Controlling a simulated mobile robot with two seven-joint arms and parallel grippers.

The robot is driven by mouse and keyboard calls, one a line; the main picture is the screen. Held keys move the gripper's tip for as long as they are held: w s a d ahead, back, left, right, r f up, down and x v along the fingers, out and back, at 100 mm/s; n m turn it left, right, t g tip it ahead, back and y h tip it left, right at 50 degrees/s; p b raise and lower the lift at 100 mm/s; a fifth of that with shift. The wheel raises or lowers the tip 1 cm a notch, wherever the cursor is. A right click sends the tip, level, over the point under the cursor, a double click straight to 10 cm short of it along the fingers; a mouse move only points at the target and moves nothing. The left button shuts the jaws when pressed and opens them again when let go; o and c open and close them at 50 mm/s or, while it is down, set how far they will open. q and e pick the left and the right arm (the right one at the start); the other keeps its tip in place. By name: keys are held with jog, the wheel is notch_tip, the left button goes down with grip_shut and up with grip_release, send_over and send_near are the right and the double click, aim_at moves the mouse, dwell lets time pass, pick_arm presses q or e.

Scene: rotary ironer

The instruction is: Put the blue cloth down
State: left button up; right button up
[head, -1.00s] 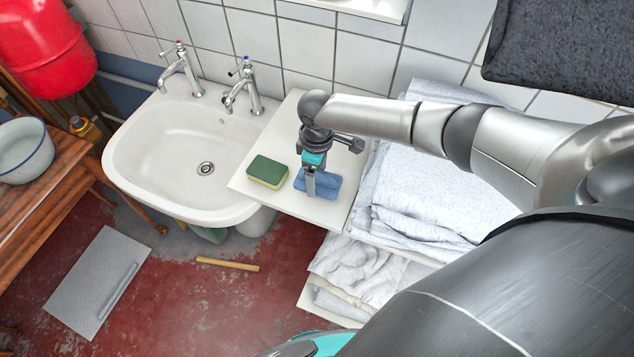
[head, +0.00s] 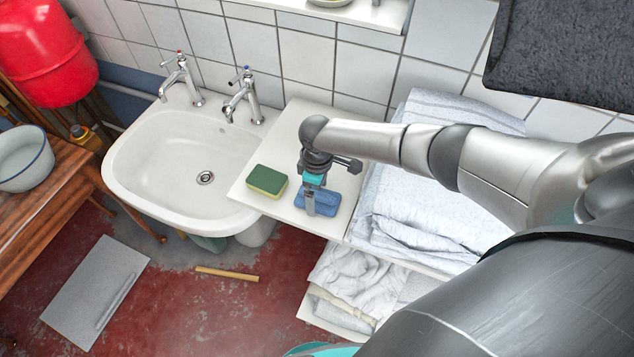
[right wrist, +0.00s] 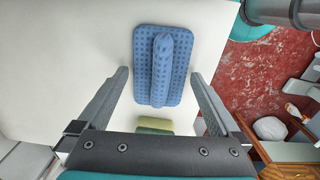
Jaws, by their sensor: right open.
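The blue cloth (head: 318,200) lies on the white shelf (head: 283,129) beside the sink. In the right wrist view the cloth (right wrist: 174,79) shows a dimpled surface with a raised ridge along its middle, flat on the white surface. My right gripper (head: 311,208) is over the cloth in the head view. In the right wrist view its two fingers (right wrist: 160,84) are apart, with the cloth beyond and between them and nothing held. The gap between fingertips and cloth is hard to judge. My left gripper is not in view.
A green and yellow sponge (head: 267,181) lies left of the cloth. The white sink (head: 190,150) with two taps is further left. Folded white towels (head: 415,215) are stacked to the right, under my right arm. The shelf behind the cloth is clear.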

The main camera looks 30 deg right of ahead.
aim_at(317, 193)
jog(key=shift+f, duration=0.25)
notch_tip(317, 193, up, 16)
jog(key=p, duration=0.1)
jog(key=shift+f, duration=0.25)
